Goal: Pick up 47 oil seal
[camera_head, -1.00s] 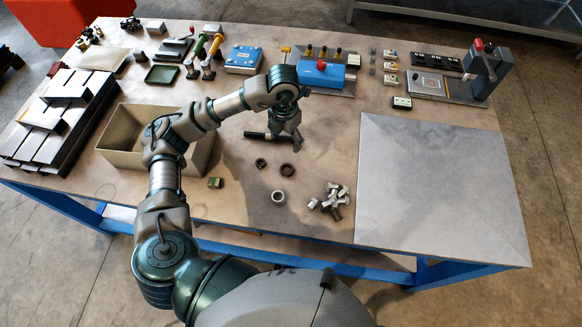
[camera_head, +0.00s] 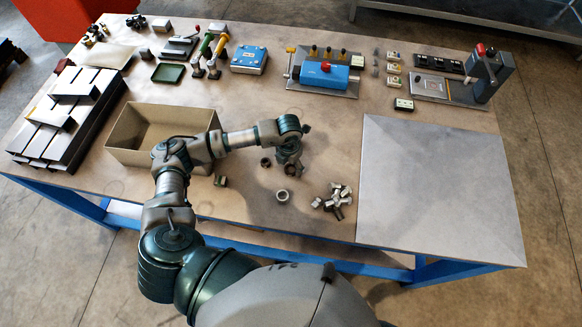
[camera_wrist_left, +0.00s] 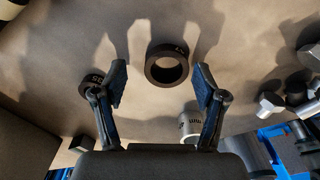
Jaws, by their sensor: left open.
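A dark ring-shaped seal (camera_wrist_left: 167,66) lies flat on the table, centred ahead of and between the fingertips in the left wrist view. In the head view this ring is mostly hidden under my left gripper (camera_head: 291,168). The left gripper (camera_wrist_left: 160,83) is open and empty, pointing down over the table. A second dark ring (camera_head: 265,162) lies just left of it; it also shows partly behind the left finger in the left wrist view (camera_wrist_left: 88,88). My right gripper is not seen.
A silver ring (camera_head: 282,196) lies in front of the gripper. Several metal fittings (camera_head: 342,190) are piled to the right. A small dark-green block (camera_head: 220,181) and an open cardboard box (camera_head: 128,157) lie left. A grey plate (camera_head: 440,185) is clear at right.

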